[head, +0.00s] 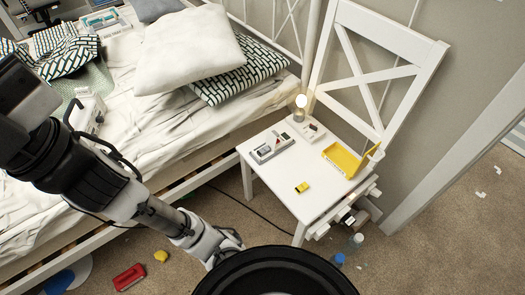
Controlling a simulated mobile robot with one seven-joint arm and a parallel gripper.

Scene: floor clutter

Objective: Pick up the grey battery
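A white chair (250,176) with a crossed back stands right of the bed. On its seat is a flat grey device or holder (272,147) with a small grey piece (264,151) on its left end. That piece could be the grey battery, but it is too small to be sure.
The seat also bears a yellow open box (345,160), a small yellow block (302,187) and a lit bulb (301,101). The bed (150,130) with pillows fills the left. A red object (129,277) and bottles (339,259) are on the carpet.

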